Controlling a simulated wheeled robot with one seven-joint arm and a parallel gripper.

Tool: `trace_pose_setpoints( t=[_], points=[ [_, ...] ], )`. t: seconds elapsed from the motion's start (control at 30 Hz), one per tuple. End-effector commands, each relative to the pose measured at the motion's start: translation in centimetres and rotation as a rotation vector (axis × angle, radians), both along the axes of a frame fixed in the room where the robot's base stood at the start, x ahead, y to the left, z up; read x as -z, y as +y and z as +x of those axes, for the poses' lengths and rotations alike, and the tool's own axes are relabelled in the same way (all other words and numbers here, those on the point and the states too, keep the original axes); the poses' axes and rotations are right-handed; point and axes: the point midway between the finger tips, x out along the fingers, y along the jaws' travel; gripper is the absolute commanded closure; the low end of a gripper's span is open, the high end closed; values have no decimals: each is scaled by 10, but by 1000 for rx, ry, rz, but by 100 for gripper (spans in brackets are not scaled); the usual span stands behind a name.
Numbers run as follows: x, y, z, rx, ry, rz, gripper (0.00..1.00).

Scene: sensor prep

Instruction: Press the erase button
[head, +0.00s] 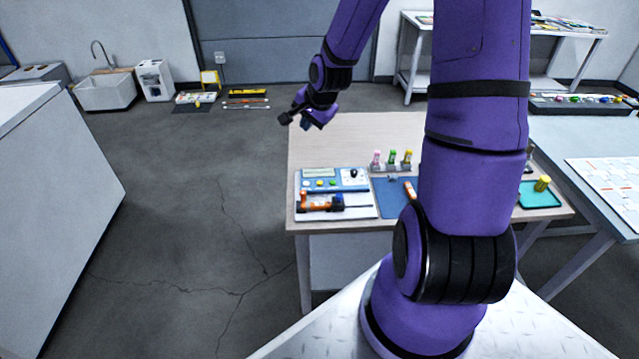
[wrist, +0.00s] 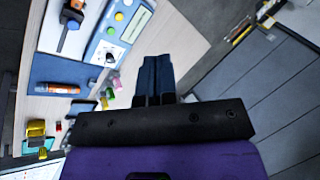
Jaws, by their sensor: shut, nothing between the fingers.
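In the wrist view the panel (wrist: 104,48) is at upper left, showing a yellow button (wrist: 119,16) and a green button (wrist: 111,31). No label is legible, so I cannot tell which button is erase. My gripper (head: 305,125) hangs in the air above and behind the panel, apart from it. In the wrist view its dark blue fingers (wrist: 156,68) are together and empty.
An orange and black tool (head: 320,202) lies on a white tray in front of the panel. Several capped vials (head: 392,160) stand in a rack to its right. A blue mat (head: 387,200) holds an orange tube. The table's back left (head: 320,140) is bare.

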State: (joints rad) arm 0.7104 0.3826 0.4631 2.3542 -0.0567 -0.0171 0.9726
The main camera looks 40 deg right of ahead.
Motion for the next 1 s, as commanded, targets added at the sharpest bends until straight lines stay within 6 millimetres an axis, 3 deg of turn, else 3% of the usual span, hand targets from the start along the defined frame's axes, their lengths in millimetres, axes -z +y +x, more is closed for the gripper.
trace_pose_setpoints(
  t=[0.1, 0.6, 0.8, 1.0],
  points=[
    [26, -10, 7, 89, -16, 78, 100],
    [113, -44, 30, 500, -127, 428, 100],
    [138, -56, 36, 661, -177, 562, 100],
    [151, -64, 38, 759, -211, 645, 100]
  ],
)
